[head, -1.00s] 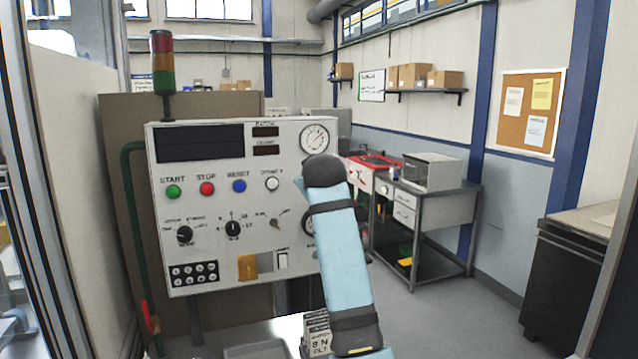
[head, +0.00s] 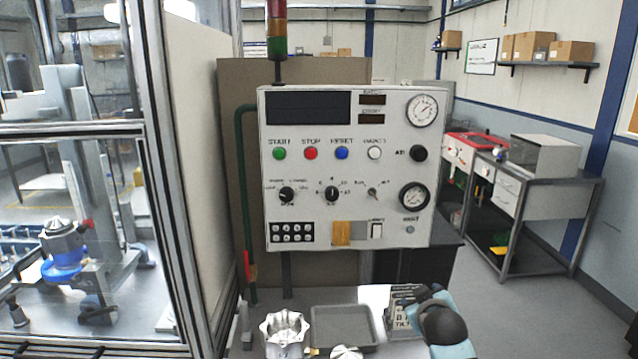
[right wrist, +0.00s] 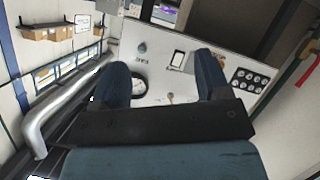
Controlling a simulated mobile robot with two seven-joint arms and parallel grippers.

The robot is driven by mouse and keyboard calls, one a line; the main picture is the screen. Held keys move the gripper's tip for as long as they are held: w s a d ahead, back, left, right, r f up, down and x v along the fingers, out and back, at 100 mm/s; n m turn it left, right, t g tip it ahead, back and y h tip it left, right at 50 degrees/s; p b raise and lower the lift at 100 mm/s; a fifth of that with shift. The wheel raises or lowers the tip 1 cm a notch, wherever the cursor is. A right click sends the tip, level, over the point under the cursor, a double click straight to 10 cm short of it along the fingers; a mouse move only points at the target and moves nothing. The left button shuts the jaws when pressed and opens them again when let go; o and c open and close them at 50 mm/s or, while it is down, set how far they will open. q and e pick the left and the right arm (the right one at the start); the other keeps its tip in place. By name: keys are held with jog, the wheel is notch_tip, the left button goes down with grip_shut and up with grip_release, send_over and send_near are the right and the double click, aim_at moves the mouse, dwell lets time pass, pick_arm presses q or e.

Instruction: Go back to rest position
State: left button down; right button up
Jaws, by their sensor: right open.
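My right gripper (right wrist: 161,68) shows in the right wrist view with its two dark blue fingers spread apart and nothing between them. Beyond the fingers is the white control panel (right wrist: 215,62), seen rotated, with a gap I cannot measure. In the head view the control panel (head: 350,170) stands upright in the middle, with its buttons, knobs and gauges uncovered. Only a light blue and black part of my right arm shows there, at the lower right; the right gripper cannot be made out. My left gripper is in neither view.
Below the panel, a grey tray (head: 343,311) and a machined housing (head: 284,330) stand on a light work surface. A glass-fronted enclosure (head: 150,130) closes off the left. A bench with a grey box (head: 545,155) stands at the right, beside open floor (head: 500,315).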

jog(key=s+a+f+g+y, duration=0.1)
jog(key=s+f+y, duration=0.1)
jog(key=s+f, duration=1.6)
jog(key=s+a+f+y, duration=0.1)
jog(key=s+f, duration=0.2)
jog(key=s, duration=0.7)
jog(key=s+a+f+m+g+y, duration=0.1)
jog(key=s+f, duration=0.3)
jog(key=s, duration=0.5)
jog(key=shift+s+a+g+y, duration=0.3)
jog(key=shift+s+a, duration=0.05)
jog(key=shift+s, duration=0.05)
jog(key=shift+f, duration=0.1)
jog(key=shift+c, duration=0.4)
dwell(0.3)
